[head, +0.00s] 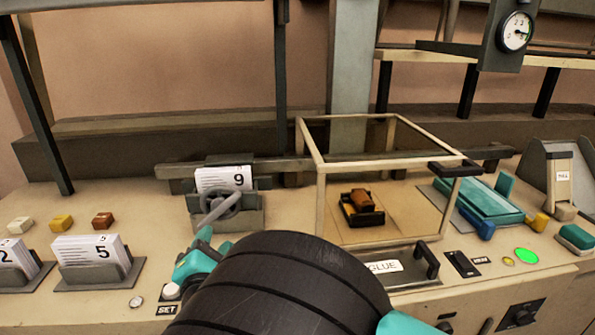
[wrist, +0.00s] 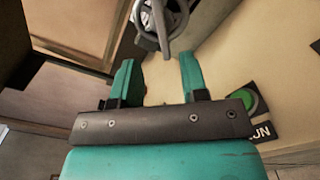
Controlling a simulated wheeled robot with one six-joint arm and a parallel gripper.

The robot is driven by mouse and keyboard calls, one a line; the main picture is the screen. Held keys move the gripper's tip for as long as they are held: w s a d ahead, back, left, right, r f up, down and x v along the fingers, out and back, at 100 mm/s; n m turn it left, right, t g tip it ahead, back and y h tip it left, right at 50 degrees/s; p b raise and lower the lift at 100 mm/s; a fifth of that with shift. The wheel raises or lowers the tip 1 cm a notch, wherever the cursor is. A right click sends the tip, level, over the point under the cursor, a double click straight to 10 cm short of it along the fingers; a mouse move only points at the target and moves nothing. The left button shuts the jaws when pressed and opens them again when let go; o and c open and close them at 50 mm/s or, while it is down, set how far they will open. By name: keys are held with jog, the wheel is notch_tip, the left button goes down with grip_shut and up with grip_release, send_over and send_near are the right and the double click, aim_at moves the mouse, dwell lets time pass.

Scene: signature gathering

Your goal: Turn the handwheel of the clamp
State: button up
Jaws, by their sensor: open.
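The clamp (head: 240,217) stands left of centre on the bench in the head view, with a stack of cards marked 9 (head: 223,178) in it. Its grey spoked handwheel (head: 221,208) faces me. In the wrist view the handwheel (wrist: 160,18) is at the top, partly cut off by the frame edge. My teal gripper (wrist: 157,62) is open and empty, its two fingers pointing toward the wheel, with a gap between. In the head view my gripper (head: 203,248) is just below and in front of the wheel, partly hidden by my dark arm link.
A framed glass box (head: 320,200) stands right of the clamp. Card holders marked 5 (head: 98,262) and 2 (head: 15,270) are at the left. A round button (head: 171,291) by a SET label is below my gripper. A green button (wrist: 245,98) shows in the wrist view.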

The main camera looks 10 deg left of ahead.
aim_at(221, 212)
jog(key=p+x, duration=0.2)
jog(key=x, duration=0.6)
jog(key=shift+w, duration=0.4)
grip_shut()
